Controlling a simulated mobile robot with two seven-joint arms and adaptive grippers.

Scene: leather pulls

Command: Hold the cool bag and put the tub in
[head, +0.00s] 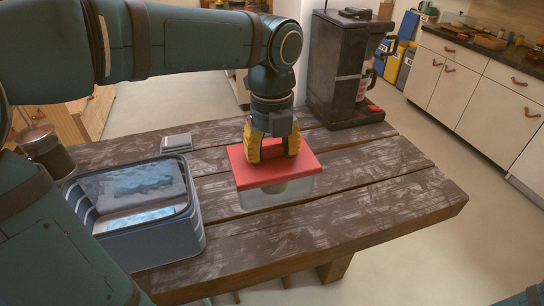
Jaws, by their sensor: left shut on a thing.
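The tub (275,195) is a clear box with a red lid and stands on the wooden table to the right of the bag. My left gripper (271,155) is above the tub, its yellow fingers shut on it at the red lid. The cool bag (158,245) is blue with pale stripes and sits open-topped at the table's left. A grey-blue patterned flap or pack shows inside its opening. My right gripper is out of view; only a bit of my arm shows at the bottom right corner.
A dark coffee machine (340,70) stands at the table's back right. A small grey item (176,143) lies behind the bag, and a dark jar (45,152) stands at the left. The table's right part (400,190) is clear.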

